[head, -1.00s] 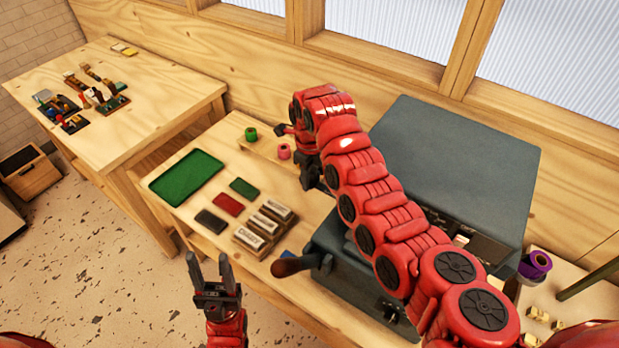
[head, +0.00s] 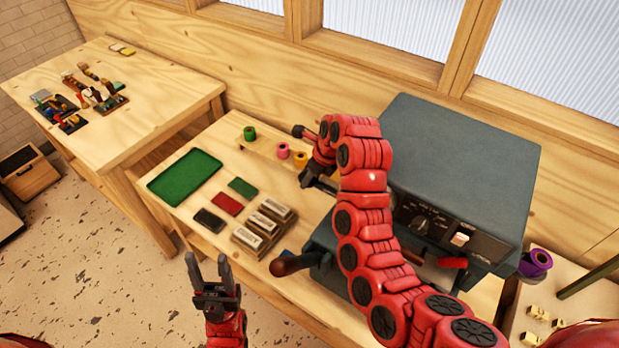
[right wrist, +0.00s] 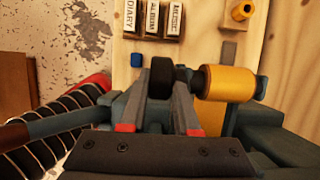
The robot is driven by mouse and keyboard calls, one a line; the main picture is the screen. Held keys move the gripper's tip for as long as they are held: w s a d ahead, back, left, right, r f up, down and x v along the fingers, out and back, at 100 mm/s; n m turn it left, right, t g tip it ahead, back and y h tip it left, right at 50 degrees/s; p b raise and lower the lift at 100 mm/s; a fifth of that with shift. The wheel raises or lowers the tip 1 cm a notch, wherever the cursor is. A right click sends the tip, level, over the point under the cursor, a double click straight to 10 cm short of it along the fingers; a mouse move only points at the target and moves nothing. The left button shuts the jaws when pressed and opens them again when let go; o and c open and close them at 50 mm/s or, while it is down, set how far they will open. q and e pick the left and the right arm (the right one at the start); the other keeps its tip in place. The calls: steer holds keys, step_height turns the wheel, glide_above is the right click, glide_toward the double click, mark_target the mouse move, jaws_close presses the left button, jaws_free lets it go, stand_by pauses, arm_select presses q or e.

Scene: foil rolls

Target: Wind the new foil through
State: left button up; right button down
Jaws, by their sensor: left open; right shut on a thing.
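A gold foil roll (right wrist: 228,83) lies sideways by the machine in the right wrist view, with a black knob (right wrist: 160,82) at its left end. My right gripper (right wrist: 166,85) is shut on this knob. In the head view the right gripper (head: 318,184) is at the left side of the grey machine (head: 450,150), partly hidden by my arm. The gold roll and foil path are hidden there. My left gripper (head: 208,258) is open and empty, low in front of the bench.
A purple roll (head: 536,263) is at the right. Stamp blocks (head: 263,226), a green tray (head: 187,173) and a dark-handled lever (head: 288,264) lie left of the machine.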

steer(key=c, duration=0.6)
jaws_free()
steer(key=shift+a, duration=0.1)
steer(key=shift+c, duration=0.2)
